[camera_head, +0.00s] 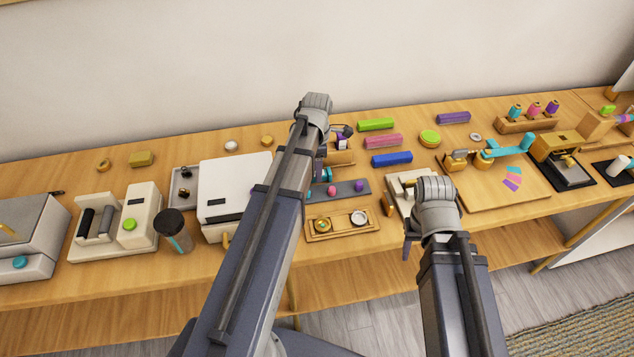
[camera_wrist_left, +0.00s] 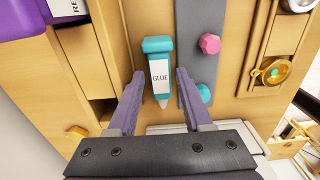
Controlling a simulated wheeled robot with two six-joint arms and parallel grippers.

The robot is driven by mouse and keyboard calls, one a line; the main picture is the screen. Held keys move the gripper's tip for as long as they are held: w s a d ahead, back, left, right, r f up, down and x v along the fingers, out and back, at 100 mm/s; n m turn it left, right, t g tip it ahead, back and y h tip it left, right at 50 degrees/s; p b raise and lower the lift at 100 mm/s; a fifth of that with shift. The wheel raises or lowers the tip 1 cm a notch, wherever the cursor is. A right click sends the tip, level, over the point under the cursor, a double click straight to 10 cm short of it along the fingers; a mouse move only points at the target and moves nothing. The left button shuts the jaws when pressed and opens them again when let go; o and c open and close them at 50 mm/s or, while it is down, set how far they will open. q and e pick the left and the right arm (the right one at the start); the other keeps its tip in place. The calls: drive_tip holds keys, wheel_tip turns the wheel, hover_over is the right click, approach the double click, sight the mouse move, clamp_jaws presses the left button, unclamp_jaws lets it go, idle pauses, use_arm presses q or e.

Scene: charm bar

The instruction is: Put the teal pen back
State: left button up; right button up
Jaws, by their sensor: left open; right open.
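The teal pen (camera_wrist_left: 160,74), a small tube with a teal cap, a white "GLUE" label and a pale tip, shows in the left wrist view over the wooden surface. My left gripper (camera_wrist_left: 160,80) is open, with its two purple-grey fingers on either side of the pen and gaps to both. Whether the pen rests on the wood is unclear. In the head view my left arm hides most of this spot. My right gripper (camera_head: 409,250) hangs near the table's front edge, away from the pen, its fingertips mostly hidden; it is open.
A grey strip (camera_wrist_left: 195,45) with a pink knob (camera_wrist_left: 210,43) and a teal one lies right beside the pen. A wooden block with an opening (camera_wrist_left: 85,60) and a purple item (camera_wrist_left: 20,20) are on the left. A wooden tray (camera_head: 343,234) with small round pieces sits in front.

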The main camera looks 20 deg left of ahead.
use_arm(q)
drive_tip(key=shift+f, duration=0.65)
drive_tip(key=shift+r, duration=0.1)
clamp_jaws()
